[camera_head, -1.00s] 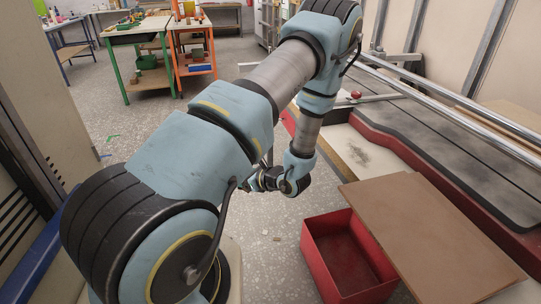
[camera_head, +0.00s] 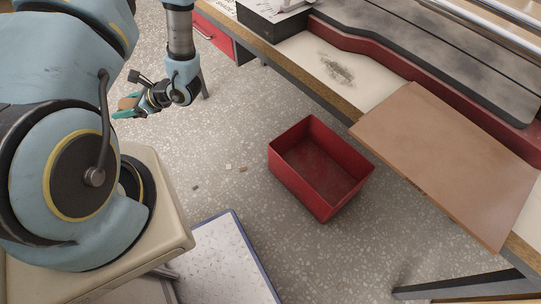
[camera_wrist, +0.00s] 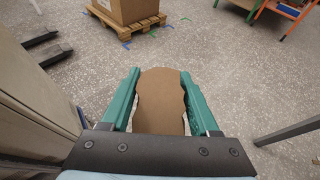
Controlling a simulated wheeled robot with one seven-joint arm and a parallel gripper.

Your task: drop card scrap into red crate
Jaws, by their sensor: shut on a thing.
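My gripper (camera_head: 124,107) is at the upper left of the head view, left of the red crate and apart from it. In the wrist view its green fingers (camera_wrist: 158,100) are shut on the card scrap (camera_wrist: 160,95), a flat brown piece with a rounded top and notched sides. A small part of the scrap (camera_head: 128,102) shows tan at the fingers in the head view. The red crate (camera_head: 303,190) stands open on the floor right of centre in the head view, and its inside looks empty. The crate is not in the wrist view.
A workbench with a brown board (camera_head: 450,160) overhanging its edge stands right of the crate. Small scraps (camera_head: 228,167) lie on the speckled floor left of the crate. A white panel with a blue edge (camera_head: 225,262) is at the bottom. A carton (camera_wrist: 128,10) sits on a pallet ahead.

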